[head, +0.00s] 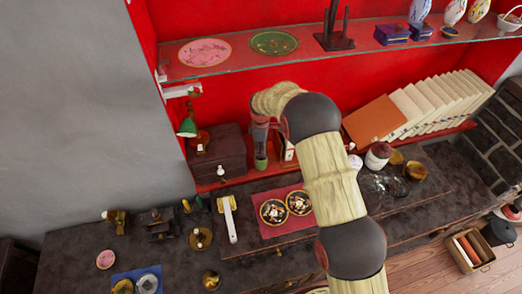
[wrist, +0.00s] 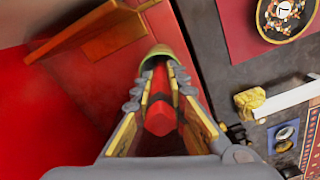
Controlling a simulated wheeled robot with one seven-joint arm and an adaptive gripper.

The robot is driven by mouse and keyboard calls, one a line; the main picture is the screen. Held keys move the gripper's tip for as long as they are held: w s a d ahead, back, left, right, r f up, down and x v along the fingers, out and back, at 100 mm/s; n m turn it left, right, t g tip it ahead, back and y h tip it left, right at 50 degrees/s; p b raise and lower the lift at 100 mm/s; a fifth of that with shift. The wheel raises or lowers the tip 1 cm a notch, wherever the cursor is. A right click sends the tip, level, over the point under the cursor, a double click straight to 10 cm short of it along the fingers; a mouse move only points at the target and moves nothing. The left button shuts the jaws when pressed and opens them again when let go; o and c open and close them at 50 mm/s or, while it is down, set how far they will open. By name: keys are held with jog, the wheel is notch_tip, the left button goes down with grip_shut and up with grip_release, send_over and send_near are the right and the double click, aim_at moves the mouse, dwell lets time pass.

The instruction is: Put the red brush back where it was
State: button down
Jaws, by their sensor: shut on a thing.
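My gripper (wrist: 159,78) is shut on the red brush (wrist: 158,117), whose red body shows between the fingers in the wrist view. An olive-green rounded piece (wrist: 158,54) shows just beyond the fingertips; I cannot tell whether it is part of the brush or a separate holder. In the head view my gripper (head: 261,146) points down over the red lower shelf (head: 236,184), in front of the red back wall. A green end (head: 261,163) shows below it there. The brush itself is mostly hidden by the fingers in the head view.
A dark box (head: 219,153) stands left of my gripper. An orange book (head: 375,121) and a row of pale books lean to the right. A red mat (head: 268,229) with two decorated plates and a white-and-yellow object (head: 228,219) lie in front. The upper shelf (head: 226,59) runs above.

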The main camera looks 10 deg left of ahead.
jog(key=c, duration=2.3)
grip_release()
jog(key=shift+f, duration=0.15)
jog(key=o, duration=0.5)
jog(key=shift+r, duration=3.95)
